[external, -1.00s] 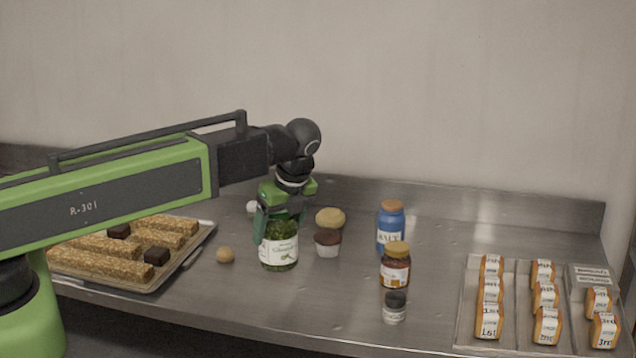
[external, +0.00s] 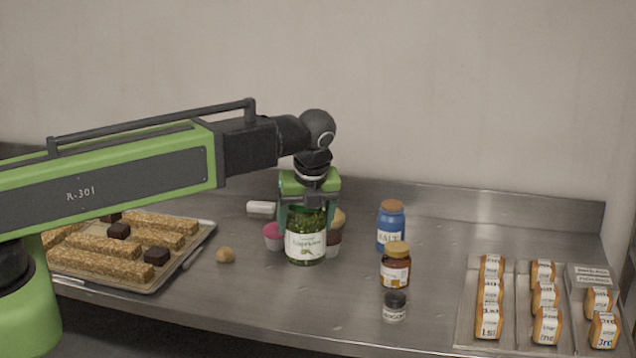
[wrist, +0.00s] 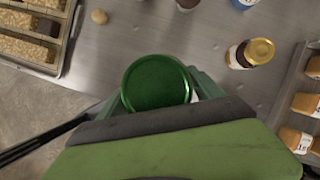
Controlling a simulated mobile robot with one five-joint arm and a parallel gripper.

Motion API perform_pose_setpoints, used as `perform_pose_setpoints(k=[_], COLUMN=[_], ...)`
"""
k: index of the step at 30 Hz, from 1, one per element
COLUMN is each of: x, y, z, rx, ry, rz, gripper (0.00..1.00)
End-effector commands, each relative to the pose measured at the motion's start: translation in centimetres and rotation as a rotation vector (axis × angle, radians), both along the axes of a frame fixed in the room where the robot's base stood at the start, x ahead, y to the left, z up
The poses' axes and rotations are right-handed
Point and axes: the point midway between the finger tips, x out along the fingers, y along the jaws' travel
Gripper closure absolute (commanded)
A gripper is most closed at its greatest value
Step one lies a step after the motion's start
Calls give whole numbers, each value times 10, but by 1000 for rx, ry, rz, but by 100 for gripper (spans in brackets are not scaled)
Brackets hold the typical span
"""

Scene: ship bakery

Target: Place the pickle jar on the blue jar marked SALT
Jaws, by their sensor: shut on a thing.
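The pickle jar (external: 306,240) is a green glass jar with a white label, upright in the external view. My gripper (external: 308,206) is shut on its upper part from above. In the wrist view the jar's round green lid (wrist: 157,84) shows between the fingers. I cannot tell whether the jar's bottom touches the counter. The blue jar marked SALT (external: 391,228) stands upright with a cork-coloured lid, to the right of my gripper and apart from it. Only its lower edge shows at the top of the wrist view.
An amber jar with a gold lid (external: 395,266) and a small dark-lidded jar (external: 395,307) stand in front of the SALT jar. Cupcakes (external: 273,236) are partly hidden behind the pickle jar. Trays lie left (external: 187,262) and right (external: 463,330). The back counter is fairly clear.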

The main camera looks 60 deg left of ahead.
Motion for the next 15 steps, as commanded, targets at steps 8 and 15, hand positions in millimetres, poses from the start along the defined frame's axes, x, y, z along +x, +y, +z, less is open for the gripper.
perform_pose_setpoints(k=[8, 15], x=[97, 195], y=[-4, -9], z=[23, 63], rx=[0, 1], ry=[-2, -3], rz=[-368, -665], gripper=[98, 98])
